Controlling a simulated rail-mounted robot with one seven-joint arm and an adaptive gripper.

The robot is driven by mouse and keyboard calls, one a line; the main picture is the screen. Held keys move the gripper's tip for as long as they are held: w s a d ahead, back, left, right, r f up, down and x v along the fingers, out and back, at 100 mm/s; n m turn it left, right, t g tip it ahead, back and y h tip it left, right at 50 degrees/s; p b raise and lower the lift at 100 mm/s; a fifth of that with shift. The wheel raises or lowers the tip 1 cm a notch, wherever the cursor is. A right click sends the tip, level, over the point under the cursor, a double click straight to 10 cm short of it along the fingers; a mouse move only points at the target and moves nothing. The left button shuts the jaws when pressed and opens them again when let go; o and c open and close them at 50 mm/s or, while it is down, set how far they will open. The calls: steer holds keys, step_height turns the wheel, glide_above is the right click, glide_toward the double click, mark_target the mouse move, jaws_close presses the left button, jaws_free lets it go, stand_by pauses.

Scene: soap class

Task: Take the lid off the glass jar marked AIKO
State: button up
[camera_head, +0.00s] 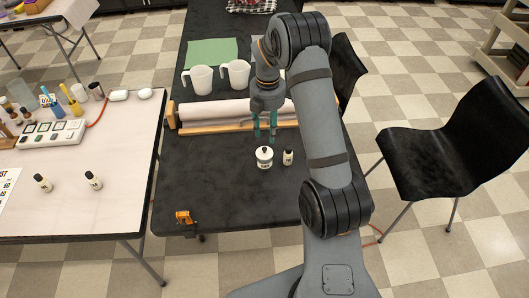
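A small round jar (264,160) stands upright on the black table (190,180). The lid appears to be on the jar. My gripper (265,138) hangs from the arm with its two teal fingers pointing down. The fingers are apart with nothing visible between them. They appear just above or behind the jar in the picture; the exact gap cannot be told.
A small dark bottle (287,157) with a pale label stands right beside the jar. A paper roll (215,112) on a wooden holder lies behind, with two white jugs (198,80) beyond. An orange clamp (184,217) grips the front left edge.

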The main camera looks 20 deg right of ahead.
mark_target(264, 148)
step_height(264, 148, down, 3)
steer(key=f, duration=0.1)
steer(key=f+p, duration=0.2)
steer(key=f, duration=0.1)
steer(key=shift+w+a, duration=0.35)
steer(key=shift+f, duration=0.6)
steer(key=c, duration=0.3)
jaws_close()
steer(key=shift+r, duration=0.1)
